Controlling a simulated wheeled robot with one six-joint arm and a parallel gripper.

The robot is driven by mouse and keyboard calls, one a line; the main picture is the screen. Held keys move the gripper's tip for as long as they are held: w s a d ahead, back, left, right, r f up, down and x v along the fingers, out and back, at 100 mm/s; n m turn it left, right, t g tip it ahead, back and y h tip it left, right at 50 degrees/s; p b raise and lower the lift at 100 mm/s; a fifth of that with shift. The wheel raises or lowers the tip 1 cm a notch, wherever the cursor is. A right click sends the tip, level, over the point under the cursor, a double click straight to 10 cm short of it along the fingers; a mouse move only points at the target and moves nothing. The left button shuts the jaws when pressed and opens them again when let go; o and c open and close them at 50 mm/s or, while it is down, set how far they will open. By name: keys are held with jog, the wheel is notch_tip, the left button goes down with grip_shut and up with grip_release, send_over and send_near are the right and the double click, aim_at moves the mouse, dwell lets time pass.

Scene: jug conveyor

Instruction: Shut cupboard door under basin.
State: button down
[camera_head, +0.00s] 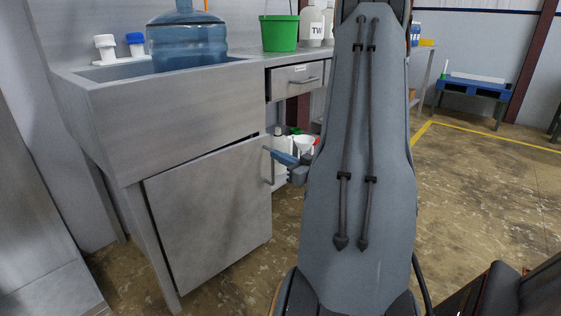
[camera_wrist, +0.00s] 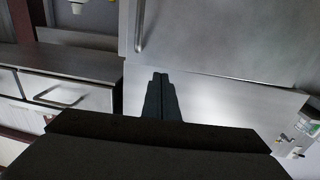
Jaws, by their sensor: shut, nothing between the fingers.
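The cupboard door (camera_head: 210,215) is a grey panel under the basin (camera_head: 180,115). Its bar handle (camera_head: 268,167) is at the right edge. The door's top edge shows a narrow dark gap below the basin; I cannot tell whether the door is fully shut or slightly ajar. My gripper (camera_head: 272,152) is shut and empty, close to the upper right corner of the door; contact cannot be told. In the wrist view, which looks upside down, my gripper (camera_wrist: 160,76) points toward the door (camera_wrist: 225,35), with the handle (camera_wrist: 140,25) just left of the fingertips.
A blue water jug (camera_head: 187,45) stands in the basin. A green bucket (camera_head: 280,33) is on the counter, above a shut drawer (camera_head: 296,80). Floor before the door is clear.

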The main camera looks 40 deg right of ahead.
aim_at(253, 143)
jog(key=w+b, duration=0.2)
jog(key=w, duration=0.8)
jog(key=shift+d+b, duration=0.1)
jog(key=shift+b, duration=0.3)
